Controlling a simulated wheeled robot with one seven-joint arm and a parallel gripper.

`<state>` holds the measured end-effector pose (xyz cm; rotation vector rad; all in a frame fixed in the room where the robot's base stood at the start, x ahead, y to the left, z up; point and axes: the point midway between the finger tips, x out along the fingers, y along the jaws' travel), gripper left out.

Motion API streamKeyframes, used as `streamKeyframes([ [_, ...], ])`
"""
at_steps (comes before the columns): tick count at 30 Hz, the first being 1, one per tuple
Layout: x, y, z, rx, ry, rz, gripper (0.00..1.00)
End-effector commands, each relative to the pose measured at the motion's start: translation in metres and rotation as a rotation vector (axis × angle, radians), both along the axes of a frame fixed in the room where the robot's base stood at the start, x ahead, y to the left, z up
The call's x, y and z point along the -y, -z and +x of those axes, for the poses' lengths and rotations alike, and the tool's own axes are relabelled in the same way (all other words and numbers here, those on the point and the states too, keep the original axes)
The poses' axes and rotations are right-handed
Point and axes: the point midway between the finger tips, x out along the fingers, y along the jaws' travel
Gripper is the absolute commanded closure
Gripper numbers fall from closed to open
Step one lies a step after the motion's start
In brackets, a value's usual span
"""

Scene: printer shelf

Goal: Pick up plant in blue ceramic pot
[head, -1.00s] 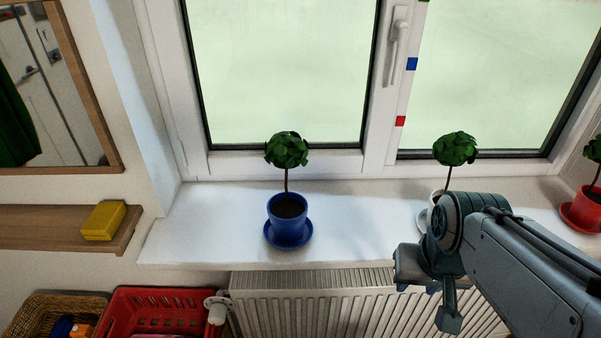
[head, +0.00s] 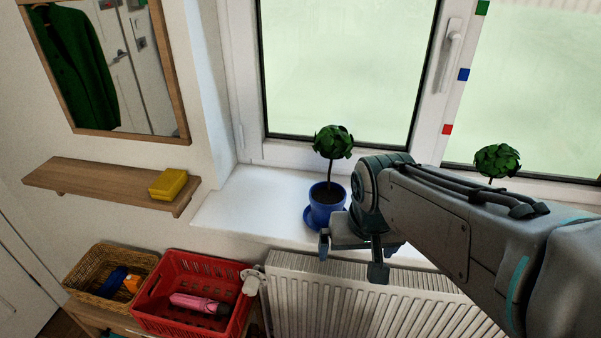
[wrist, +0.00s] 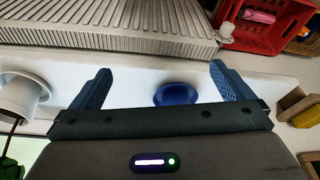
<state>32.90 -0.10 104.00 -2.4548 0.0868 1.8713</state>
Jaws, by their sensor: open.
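The plant in the blue ceramic pot (head: 327,200) stands upright on its blue saucer on the white windowsill (head: 250,199). It has a thin stem and a round green crown (head: 333,142). My gripper (head: 350,258) is open and empty, in front of and slightly right of the pot in the head view, near the sill's front edge. In the wrist view, blue ceramic (wrist: 177,94) shows between the two open fingers (wrist: 160,68), nearer the right one. The rest of the pot is hidden behind my gripper body there.
A second plant (head: 497,160) is partly hidden behind my arm; its white pot (wrist: 20,97) shows in the wrist view. A radiator (head: 300,300) is below the sill. A red basket (head: 237,322), wicker basket (head: 85,270) and wooden shelf (head: 95,184) with yellow block (head: 168,184) are left.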

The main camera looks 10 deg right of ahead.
Motion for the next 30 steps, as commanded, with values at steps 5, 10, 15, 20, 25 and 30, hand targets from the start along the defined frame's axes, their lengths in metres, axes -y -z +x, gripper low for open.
streamKeyframes([
  [5, -0.006, -0.035, 0.072, 0.034, 0.096, -0.005, 0.0],
  [10, -0.018, -0.05, 0.131, 0.079, 0.18, -0.02, 0.0],
  [15, -0.026, -0.056, 0.163, 0.114, 0.227, -0.031, 0.0],
  [20, -0.026, -0.042, 0.175, 0.119, 0.238, -0.035, 0.0],
  [25, -0.022, -0.011, 0.186, 0.118, 0.239, -0.036, 0.0],
  [30, -0.018, 0.013, 0.196, 0.12, 0.239, -0.034, 0.0],
])
